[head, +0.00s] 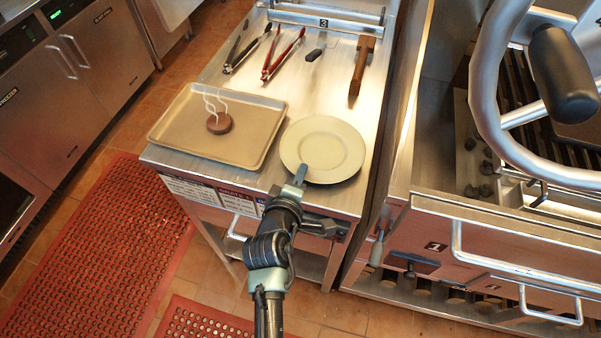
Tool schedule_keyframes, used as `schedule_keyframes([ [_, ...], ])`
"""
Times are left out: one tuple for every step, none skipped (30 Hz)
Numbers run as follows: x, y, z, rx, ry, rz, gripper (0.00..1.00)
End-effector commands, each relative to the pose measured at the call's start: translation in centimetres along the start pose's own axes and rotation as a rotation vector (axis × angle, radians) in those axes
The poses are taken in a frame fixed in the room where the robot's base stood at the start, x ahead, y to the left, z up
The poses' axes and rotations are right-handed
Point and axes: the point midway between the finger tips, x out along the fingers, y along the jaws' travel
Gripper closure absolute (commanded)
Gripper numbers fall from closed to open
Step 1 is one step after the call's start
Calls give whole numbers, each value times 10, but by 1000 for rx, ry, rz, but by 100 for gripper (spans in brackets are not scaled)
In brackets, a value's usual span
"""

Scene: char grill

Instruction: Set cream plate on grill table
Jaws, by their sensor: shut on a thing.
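The cream plate (322,145) is over the front right part of the steel grill table (255,75), right of a tray. It looks level and empty. I cannot tell whether it rests on the table top or is held just above it. My gripper (301,174) is at the plate's near left rim and is shut on it. The arm reaches in from the front of the table. The lower finger and the plate's underside are hidden.
A tray (270,130) with a steaming brown patty (219,123) lies left of the plate. Black tongs (250,50), red tongs (284,54) and a wooden-handled tool (361,67) lie behind. The grill (520,90) with its large wheel (487,75) stands to the right.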

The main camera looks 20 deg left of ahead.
Motion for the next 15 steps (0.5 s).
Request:
schedule_keyframes([
  [0, 2, -1, 0, 2, 5, 100],
  [0, 2, -1, 0, 2, 5, 100],
  [1, 0, 0, 0, 2, 5, 100],
  [2, -1, 0, 0, 2, 5, 100],
  [2, -3, 1, 0, 0, 0, 92],
  [1, -2, 0, 0, 0, 0, 85],
  [1, -2, 0, 0, 0, 0, 81],
  [1, -2, 0, 0, 0, -1, 81],
  [1, -2, 0, 0, 0, -1, 81],
  [1, -2, 0, 0, 0, -1, 81],
  [1, -2, 0, 0, 0, -1, 81],
  [1, -2, 0, 0, 0, -1, 81],
  [1, -2, 0, 0, 0, -1, 81],
  [1, -2, 0, 0, 0, -1, 81],
  [0, 0, 0, 0, 0, 0, 81],
])
